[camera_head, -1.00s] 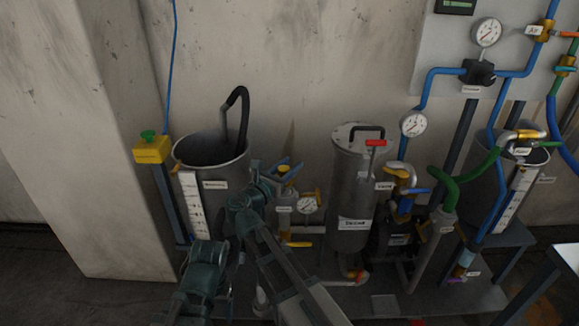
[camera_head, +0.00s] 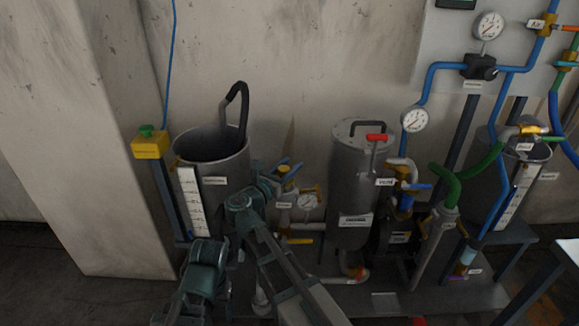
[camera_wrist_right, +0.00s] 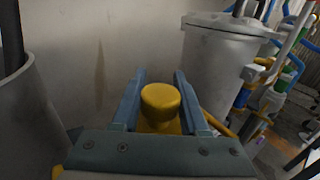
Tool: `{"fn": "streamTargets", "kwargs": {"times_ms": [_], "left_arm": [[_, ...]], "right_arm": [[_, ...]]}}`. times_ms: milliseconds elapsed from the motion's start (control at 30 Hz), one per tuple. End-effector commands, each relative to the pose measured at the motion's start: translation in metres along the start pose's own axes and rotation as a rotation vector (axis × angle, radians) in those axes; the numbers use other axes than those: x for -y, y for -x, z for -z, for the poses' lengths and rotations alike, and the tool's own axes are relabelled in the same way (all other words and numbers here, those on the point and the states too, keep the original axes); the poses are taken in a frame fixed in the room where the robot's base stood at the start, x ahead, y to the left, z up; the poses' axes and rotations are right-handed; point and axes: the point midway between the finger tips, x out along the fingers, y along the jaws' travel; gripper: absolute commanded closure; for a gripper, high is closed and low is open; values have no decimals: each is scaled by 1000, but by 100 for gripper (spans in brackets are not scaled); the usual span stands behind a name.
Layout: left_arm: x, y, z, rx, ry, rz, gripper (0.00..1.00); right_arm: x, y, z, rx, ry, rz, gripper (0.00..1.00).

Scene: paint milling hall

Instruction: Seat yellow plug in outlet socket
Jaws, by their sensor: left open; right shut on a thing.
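The yellow plug (camera_head: 285,169) shows as a small spot between the blue fingers of my right gripper (camera_head: 279,170). In the right wrist view the plug (camera_wrist_right: 161,100) has a rounded yellow head, upright between the two fingers (camera_wrist_right: 161,98), which are shut on it. It is over a labelled pipe fitting (camera_head: 284,203) right of the open vat. I cannot tell whether the plug touches the fitting. The outlet socket cannot be made out, and the plug's lower end is hidden. My left arm shows at lower left; its gripper is open, though its fingertips are hard to make out.
An open grey vat (camera_head: 213,175) stands close left of the right gripper. A lidded tank (camera_head: 352,185) with a red handle stands to the right. A yellow box (camera_head: 150,149) with a green top is at far left.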

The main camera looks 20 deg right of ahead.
Motion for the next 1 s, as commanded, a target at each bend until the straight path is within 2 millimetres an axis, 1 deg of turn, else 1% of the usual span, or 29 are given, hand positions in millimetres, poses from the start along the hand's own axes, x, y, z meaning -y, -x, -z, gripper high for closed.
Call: {"fn": "streamTargets", "kwargs": {"times_ms": [400, 700, 733, 900, 1000], "left_arm": [[-1, -13, 1, 0, 0, 0, 24], [-1, -13, 1, 0, 0, 0, 24], [-1, -13, 1, 0, 0, 0, 24], [-1, -13, 1, 0, 0, 0, 24], [-1, -13, 1, 0, 0, 0, 24]], "right_arm": [[0, 0, 13, 0, 0, 0, 100], [0, 0, 13, 0, 0, 0, 100], [0, 0, 13, 0, 0, 0, 51], [0, 0, 13, 0, 0, 0, 22], [0, 0, 13, 0, 0, 0, 22]]}}
